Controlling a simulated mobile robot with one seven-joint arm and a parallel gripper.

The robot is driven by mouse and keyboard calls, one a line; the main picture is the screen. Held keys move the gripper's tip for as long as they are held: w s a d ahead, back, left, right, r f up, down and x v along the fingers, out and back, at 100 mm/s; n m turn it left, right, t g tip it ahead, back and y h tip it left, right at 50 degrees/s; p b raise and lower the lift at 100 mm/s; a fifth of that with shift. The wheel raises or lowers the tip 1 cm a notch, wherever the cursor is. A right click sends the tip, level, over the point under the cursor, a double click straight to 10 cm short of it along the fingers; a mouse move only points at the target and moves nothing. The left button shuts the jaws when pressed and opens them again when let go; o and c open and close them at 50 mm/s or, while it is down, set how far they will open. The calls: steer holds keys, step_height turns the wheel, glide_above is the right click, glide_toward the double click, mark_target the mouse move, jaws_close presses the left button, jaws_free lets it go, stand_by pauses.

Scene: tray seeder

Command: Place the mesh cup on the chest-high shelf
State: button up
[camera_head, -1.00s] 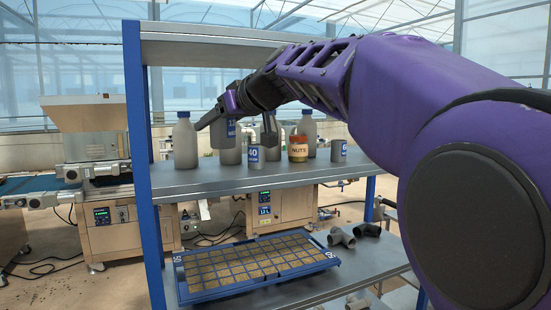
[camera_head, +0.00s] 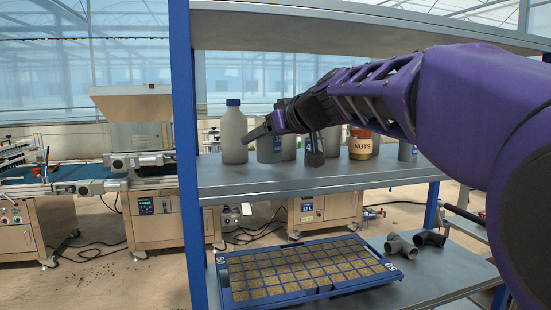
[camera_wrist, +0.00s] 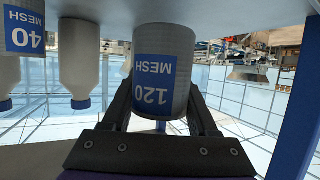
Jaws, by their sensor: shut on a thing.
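The grey mesh cup (camera_head: 268,152) with the blue "120 MESH" label is in my gripper (camera_head: 284,148). In the wrist view, which is upside down, the cup (camera_wrist: 163,50) sits between both fingers (camera_wrist: 161,95), upright relative to the shelf. The chest-high shelf (camera_head: 300,178) is directly beneath the cup. The cup's base is at or very near the shelf surface; I cannot tell if it touches. My right finger partly hides things behind it in the head view.
A white bottle with a blue cap (camera_head: 233,132) stands left of the cup. A "40 MESH" cup (camera_wrist: 24,40) and another bottle (camera_wrist: 78,65) show in the wrist view. A nuts jar (camera_head: 361,144) stands to the right. The shelf front is clear. A blue post (camera_head: 186,160) bounds the left.

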mark_target(263, 153)
steer(key=shift+f+b, duration=0.4)
steer(key=shift+f, duration=1.5)
steer(key=shift+f, duration=0.15)
steer(key=o, duration=1.3)
steer(key=shift+o, duration=0.2)
steer(key=shift+r, duration=0.25)
steer(key=shift+s, duration=0.1)
